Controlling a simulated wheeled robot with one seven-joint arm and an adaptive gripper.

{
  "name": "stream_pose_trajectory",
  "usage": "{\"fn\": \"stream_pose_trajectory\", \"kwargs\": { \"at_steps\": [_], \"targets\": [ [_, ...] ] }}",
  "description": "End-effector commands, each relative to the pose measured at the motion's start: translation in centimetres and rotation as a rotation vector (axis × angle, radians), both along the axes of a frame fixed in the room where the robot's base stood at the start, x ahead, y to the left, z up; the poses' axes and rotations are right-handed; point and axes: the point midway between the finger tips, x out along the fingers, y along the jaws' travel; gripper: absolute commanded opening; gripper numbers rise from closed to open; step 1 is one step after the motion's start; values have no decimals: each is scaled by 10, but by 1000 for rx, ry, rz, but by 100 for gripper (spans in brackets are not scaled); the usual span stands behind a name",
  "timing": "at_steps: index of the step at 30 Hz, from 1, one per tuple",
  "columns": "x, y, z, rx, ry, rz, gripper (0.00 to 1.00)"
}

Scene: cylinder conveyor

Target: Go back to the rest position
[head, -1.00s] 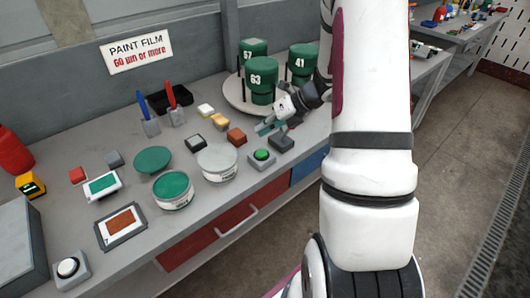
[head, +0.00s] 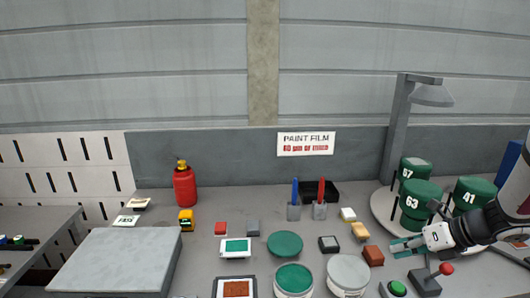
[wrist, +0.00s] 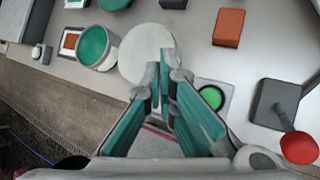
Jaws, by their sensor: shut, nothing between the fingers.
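My gripper (head: 402,247) is at the right of the bench in the head view, in front of the green cylinders on the round stand. Its teal fingers also show in the wrist view (wrist: 163,60), shut with nothing between them. They hang above the bench, beside the green button (wrist: 211,97) and over the edge of the grey-topped can (wrist: 141,52). The green button also shows in the head view (head: 398,288). The cylinder marked 63 (head: 418,204) stands behind my gripper, with 57 (head: 412,172) and 41 (head: 472,194) near it.
A grey box with a red-knobbed lever (head: 425,282) stands just under my gripper. A brown block (head: 373,256), an open green paint can (head: 293,279) and a lamp post (head: 396,125) are nearby. A large grey slab (head: 115,262) lies at the left.

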Motion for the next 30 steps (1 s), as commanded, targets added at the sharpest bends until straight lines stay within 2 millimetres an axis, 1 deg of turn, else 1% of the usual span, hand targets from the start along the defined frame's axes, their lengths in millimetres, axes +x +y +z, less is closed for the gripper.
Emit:
{"fn": "stream_pose_trajectory", "kwargs": {
  "at_steps": [1, 3, 5, 6, 8, 9, 12, 15, 18, 22, 24, 27, 30],
  "targets": [
    [-3, 20, 20, -64, -44, 112, 0],
    [-13, 45, 42, -160, -104, 282, 0],
    [-24, 66, 59, -245, -158, 431, 0],
    [-33, 79, 69, -300, -193, 532, 0],
    [-46, 97, 84, -385, -248, 682, 0],
    [-56, 109, 93, -441, -283, 782, 0],
    [-81, 132, 113, -583, -372, 1028, 0],
    [-108, 151, 128, -726, -459, 1276, 0],
    [-136, 164, 141, -869, -541, 1520, 0],
    [-170, 174, 155, -1061, -635, 1835, 0],
    [-187, 176, 161, -1165, -677, 2001, 0],
    [-208, 175, 167, -1303, -718, 2216, 0],
    [-222, 172, 172, -1413, -737, 2388, 0]
  ]
}}
